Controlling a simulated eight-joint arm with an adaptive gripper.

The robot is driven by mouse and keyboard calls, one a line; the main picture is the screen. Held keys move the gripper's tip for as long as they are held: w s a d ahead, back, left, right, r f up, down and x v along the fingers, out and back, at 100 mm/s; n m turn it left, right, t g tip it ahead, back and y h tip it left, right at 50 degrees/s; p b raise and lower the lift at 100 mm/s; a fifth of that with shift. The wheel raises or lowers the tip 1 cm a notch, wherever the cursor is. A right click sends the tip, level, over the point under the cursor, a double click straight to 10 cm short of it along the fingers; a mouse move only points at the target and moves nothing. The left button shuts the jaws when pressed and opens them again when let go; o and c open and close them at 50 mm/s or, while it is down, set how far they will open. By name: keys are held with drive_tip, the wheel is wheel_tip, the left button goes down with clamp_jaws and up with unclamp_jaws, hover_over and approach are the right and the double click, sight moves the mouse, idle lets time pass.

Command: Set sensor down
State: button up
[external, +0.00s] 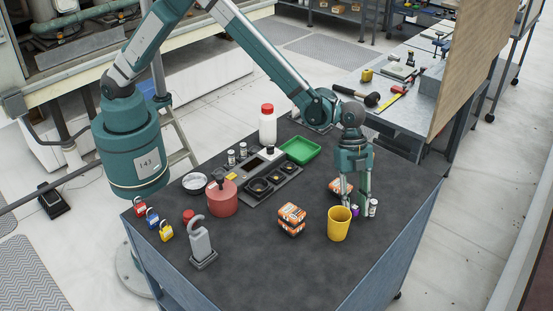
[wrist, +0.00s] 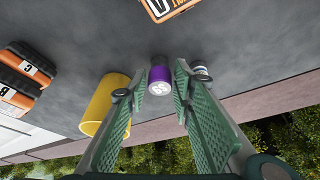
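A small cylinder with a purple band and a pale end, likely the sensor (wrist: 160,82), sits between the fingertips of my gripper (wrist: 160,92) in the wrist view. In the external view the purple sensor (external: 355,211) shows low beside my gripper (external: 355,205), at about the height of the dark tabletop (external: 270,270). The fingers stand on both sides of it, close to its walls. Whether they touch it is unclear. Its contact with the tabletop is also unclear.
A yellow cup (external: 339,224) stands close to the left of my gripper. A small black-and-white cylinder (external: 373,207) is close on the right. Orange-and-black boxes (external: 291,219) sit farther left, with another (external: 338,187) behind the fingers. The table's right edge is near.

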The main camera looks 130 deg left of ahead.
drive_tip(key=v, duration=1.1)
drive_tip(key=shift+s+r, duration=0.15)
drive_tip(key=shift+r, duration=0.05)
drive_tip(key=shift+a, duration=0.1)
idle(0.5)
drive_tip(key=s+d+r+n+t+y, duration=0.1)
drive_tip(key=s+d+r+n+y, duration=0.15)
drive_tip(key=s+d+r, duration=1.7)
drive_tip(key=s+d+n+t, duration=0.1)
drive_tip(key=s+d, duration=0.1)
drive_tip(key=s, duration=0.8)
drive_tip(key=s+d+f+n, duration=0.1)
drive_tip(key=s+d+n, duration=0.1)
drive_tip(key=s, duration=0.8)
drive_tip(key=s+d+f+n+t, duration=0.1)
drive_tip(key=s+d, duration=0.3)
drive_tip(key=s, duration=0.6)
drive_tip(key=shift+s+d+t, duration=0.25)
drive_tip(key=shift+s+t, duration=0.05)
drive_tip(key=shift+s, duration=0.1)
